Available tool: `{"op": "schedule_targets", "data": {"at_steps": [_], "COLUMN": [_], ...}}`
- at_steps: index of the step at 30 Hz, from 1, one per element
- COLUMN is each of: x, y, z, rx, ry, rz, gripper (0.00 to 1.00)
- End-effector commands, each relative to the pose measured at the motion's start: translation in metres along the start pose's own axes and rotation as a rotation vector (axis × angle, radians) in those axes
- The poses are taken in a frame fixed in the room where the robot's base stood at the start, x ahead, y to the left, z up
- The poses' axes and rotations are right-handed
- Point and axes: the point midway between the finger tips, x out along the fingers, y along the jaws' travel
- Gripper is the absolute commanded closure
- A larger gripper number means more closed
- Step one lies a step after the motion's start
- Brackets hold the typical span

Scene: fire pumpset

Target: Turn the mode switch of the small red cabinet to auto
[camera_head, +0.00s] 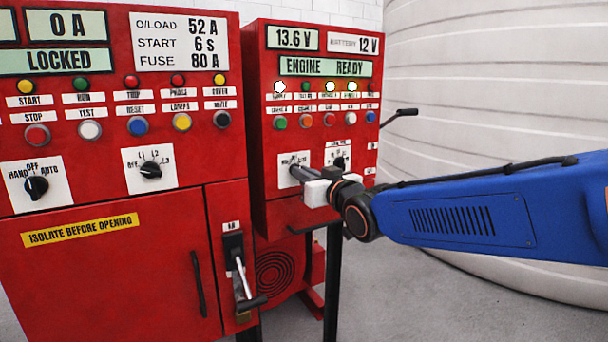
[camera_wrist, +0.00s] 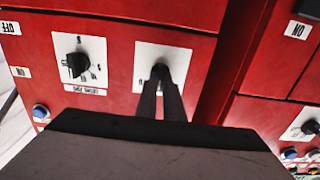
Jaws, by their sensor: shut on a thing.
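The small red cabinet (camera_head: 312,212) stands right of the larger one in the head view, its display reading ENGINE READY. Its mode switch plate (camera_head: 284,165) is at the lower left of its panel. The dark switch knob also shows in the wrist view (camera_wrist: 160,69), on its white plate. My gripper (camera_head: 297,173) comes in from the right, and its two narrow fingers (camera_wrist: 162,84) are shut on the knob. The fingers cover most of the knob and the lettering is too small to read, so I cannot tell its setting.
A second black selector (camera_head: 341,161) sits just right of the switch; it also shows in the wrist view (camera_wrist: 78,66). The large red cabinet (camera_head: 110,275) fills the left, with a lever (camera_head: 242,278) low on its side. A big pale tank (camera_head: 490,90) stands behind my arm.

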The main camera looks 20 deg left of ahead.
Motion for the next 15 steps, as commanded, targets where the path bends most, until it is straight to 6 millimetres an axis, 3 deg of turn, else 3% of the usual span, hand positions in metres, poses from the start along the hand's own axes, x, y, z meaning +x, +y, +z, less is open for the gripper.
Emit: {"op": "schedule_targets", "data": {"at_steps": [8,15], "x": [-0.0001,-0.0001], "y": [0.0003,0.0011], "z": [0.0002,0.0004], "rx": [0.075,0.247], "ry": [0.0,0.0], "rz": [0.0,0.0], "gripper": [1.0,1.0]}}
